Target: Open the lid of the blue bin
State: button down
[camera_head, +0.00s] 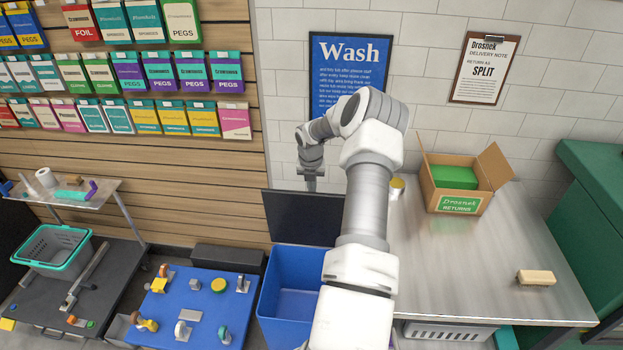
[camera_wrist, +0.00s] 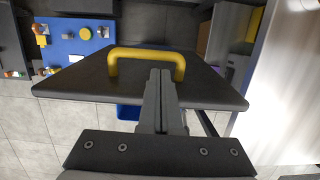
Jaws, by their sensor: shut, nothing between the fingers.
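The blue bin (camera_head: 290,292) stands on the floor between the blue table and the metal counter, and I can see into it. Its dark lid (camera_head: 300,218) is raised at the back of the opening. The lid (camera_wrist: 90,82) fills the middle of the wrist view, with a yellow handle (camera_wrist: 147,52) on it. A bit of the blue bin (camera_wrist: 128,112) shows past the lid's edge. My gripper (camera_head: 312,184) is at the lid's upper edge; in the wrist view its fingers (camera_wrist: 160,74) are shut and empty, in front of the lid by the handle. Contact is unclear. My arm hides the bin's right side.
The metal counter (camera_head: 470,250) at right holds a cardboard box (camera_head: 462,180) and a wooden block (camera_head: 536,277). The blue table (camera_head: 195,305) with small parts is left of the bin. A trolley with a basket (camera_head: 50,250) stands further left. The tiled wall is behind the lid.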

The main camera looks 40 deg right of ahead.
jog(key=shift+w+d+f, duration=0.1)
jog(key=shift+f, duration=0.65)
jog(key=shift+w+d+f+b, duration=0.1)
jog(key=shift+w+d+b, duration=0.75)
jog(key=shift+d, duration=0.2)
jog(key=shift+w+d+f+b, duration=0.1)
jog(key=shift+w+d+b, duration=0.7)
jog(key=shift+d, duration=0.2)
jog(key=shift+r, duration=0.1)
notch_tip(320, 180, up, 17)
jog(key=s+a, duration=0.2)
jog(key=shift+a+b, duration=0.25)
jog(key=shift+b, duration=0.15)
